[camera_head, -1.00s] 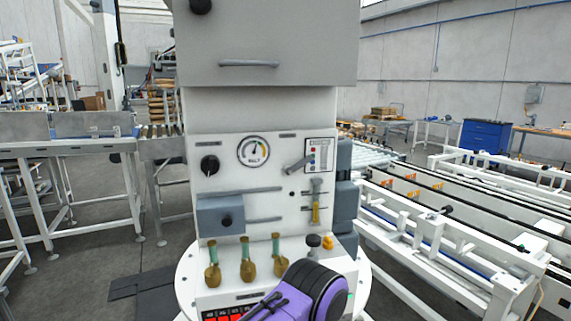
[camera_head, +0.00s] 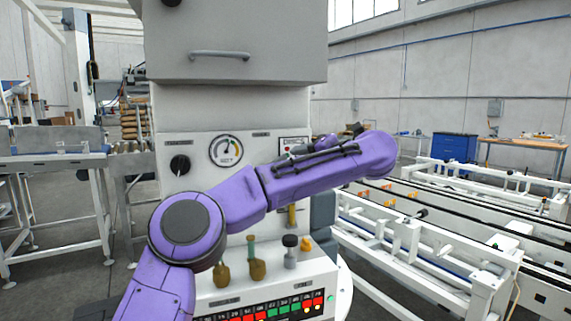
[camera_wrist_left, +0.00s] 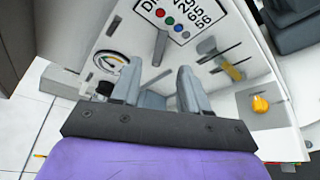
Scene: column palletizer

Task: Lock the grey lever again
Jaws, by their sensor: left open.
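The grey lever (camera_wrist_left: 160,47) shows in the left wrist view as a dark grey bar beside the label plate with coloured dots (camera_wrist_left: 178,18). In the head view my purple arm hides it. My left gripper (camera_wrist_left: 158,76) is open, its two fingers pointing at the panel. The lever lies just beyond the fingertips, roughly in line with the gap, and appears apart from them. In the head view the gripper is hidden behind my arm. My right gripper is in no view.
The white machine panel carries a round gauge (camera_head: 226,151), a black knob (camera_head: 180,165), a yellow sight tube (camera_wrist_left: 232,68) and an orange knob (camera_wrist_left: 260,104). Bottle-shaped handles (camera_head: 257,270) stand on the ledge below. A conveyor frame (camera_head: 440,235) is at right.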

